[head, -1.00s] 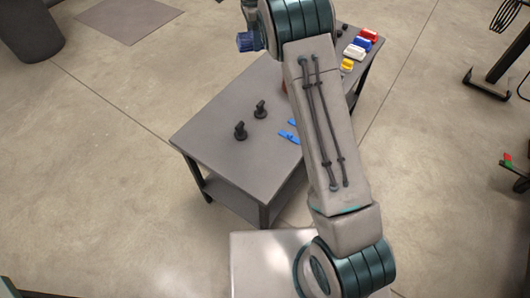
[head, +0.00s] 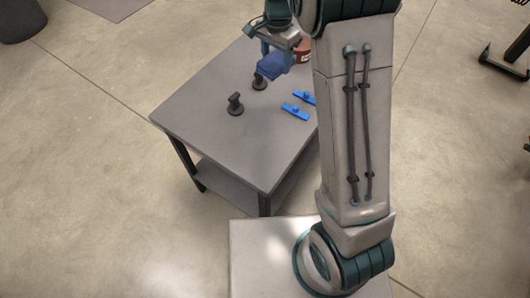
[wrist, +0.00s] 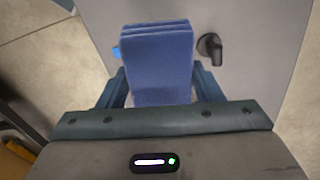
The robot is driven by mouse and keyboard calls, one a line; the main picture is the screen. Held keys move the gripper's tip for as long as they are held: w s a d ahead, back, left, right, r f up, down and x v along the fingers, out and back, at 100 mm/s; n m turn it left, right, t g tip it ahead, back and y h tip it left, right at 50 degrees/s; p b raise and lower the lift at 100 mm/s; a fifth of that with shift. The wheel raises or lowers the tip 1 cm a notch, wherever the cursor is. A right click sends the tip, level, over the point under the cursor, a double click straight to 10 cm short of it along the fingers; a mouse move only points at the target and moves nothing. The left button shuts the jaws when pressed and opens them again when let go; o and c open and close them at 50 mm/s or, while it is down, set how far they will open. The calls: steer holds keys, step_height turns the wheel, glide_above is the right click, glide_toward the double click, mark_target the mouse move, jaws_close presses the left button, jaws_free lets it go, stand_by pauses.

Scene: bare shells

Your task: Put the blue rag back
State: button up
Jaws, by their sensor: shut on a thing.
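The folded blue rag (head: 272,66) is in my gripper, over the grey table and close to the far black knob-like piece (head: 259,83). In the wrist view the rag (wrist: 158,62) is a thick folded pad between the two fingers, sticking out ahead of them. My gripper (wrist: 160,88) is shut on it. I cannot tell whether the rag touches the table or the black piece. The wrist view shows one black piece (wrist: 210,48) just right of the rag, apart from it in the picture.
A second black piece (head: 235,103) stands nearer on the table (head: 215,140). A reddish-brown round thing (head: 303,50) stands behind, partly hidden by my arm. The table's near left part is clear.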

steer(key=s+d+f+n+b, duration=0.1)
steer(key=s+f+n+b, duration=0.1)
steer(key=s+f+b, duration=0.3)
glide_above(265, 146)
step_height(265, 146, down, 8)
steer(key=shift+w+f, duration=0.1)
steer(key=shift+f, duration=2.05)
steer(key=shift+f+b, duration=0.15)
steer(key=shift+b, duration=0.2)
steer(key=o, duration=0.9)
